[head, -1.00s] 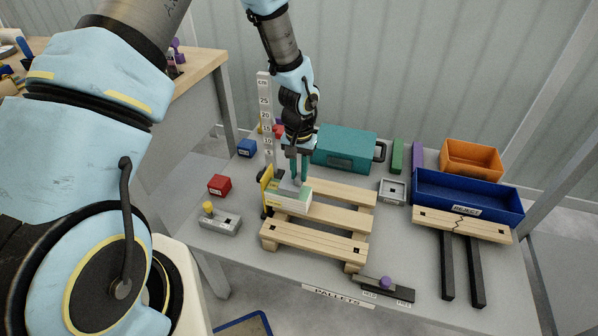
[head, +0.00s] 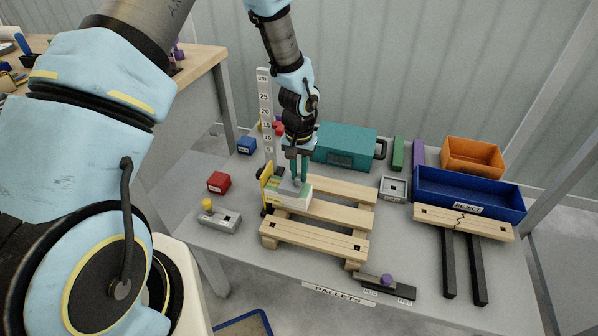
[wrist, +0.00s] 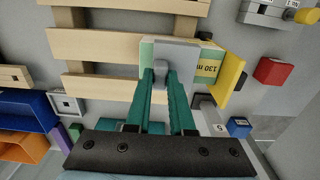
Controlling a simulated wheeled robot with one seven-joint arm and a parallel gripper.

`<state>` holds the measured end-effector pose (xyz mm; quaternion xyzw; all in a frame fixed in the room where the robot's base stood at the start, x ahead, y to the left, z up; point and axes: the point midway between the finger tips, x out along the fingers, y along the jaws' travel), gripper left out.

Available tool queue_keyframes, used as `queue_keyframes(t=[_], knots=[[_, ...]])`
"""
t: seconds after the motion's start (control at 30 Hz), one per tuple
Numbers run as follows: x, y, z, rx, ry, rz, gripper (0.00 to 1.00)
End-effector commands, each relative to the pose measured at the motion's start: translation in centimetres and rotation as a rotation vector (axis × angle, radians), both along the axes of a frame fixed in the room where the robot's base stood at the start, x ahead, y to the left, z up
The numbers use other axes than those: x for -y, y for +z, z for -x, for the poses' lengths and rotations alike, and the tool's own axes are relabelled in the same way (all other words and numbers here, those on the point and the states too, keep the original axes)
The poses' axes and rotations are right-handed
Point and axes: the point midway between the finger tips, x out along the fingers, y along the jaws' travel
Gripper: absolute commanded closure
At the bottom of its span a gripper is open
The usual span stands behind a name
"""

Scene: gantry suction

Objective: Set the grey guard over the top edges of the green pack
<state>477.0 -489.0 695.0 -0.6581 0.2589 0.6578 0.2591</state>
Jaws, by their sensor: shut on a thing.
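The green pack (head: 289,202), with pale and green layers, lies on the left end of the wooden pallet (head: 330,215). A strip of it also shows in the wrist view (wrist: 147,52). My gripper (head: 298,178) is over the pack, pointing down, with its teal fingers shut on the grey guard (wrist: 177,53). The guard is at the pack's top, and its grey surface covers part of the pack in the wrist view. I cannot tell whether it touches the pack or is seated over its edges.
A yellow upright piece (head: 266,182) stands at the pack's left end, near the height scale (head: 265,120). A teal case (head: 346,146) is behind the pallet. A red block (head: 219,182) and a grey box with a yellow knob (head: 219,219) are to the left.

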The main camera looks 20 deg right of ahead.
Motion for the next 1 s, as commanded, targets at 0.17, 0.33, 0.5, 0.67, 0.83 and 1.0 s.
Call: queue_keyframes(t=[0.17,0.33,0.5,0.67,0.83,1.0], knots=[[0.0,-0.5,0.0,0.000,0.000,0.000,1.00],[0.0,-0.9,0.0,0.000,0.000,0.000,1.00],[0.0,-1.4,0.0,0.000,0.000,0.000,1.00],[0.0,-1.7,0.0,0.000,0.000,0.000,1.00],[0.0,-1.8,0.0,0.000,0.000,0.000,0.69],[0.0,-1.8,0.0,0.000,0.000,0.000,0.50]])
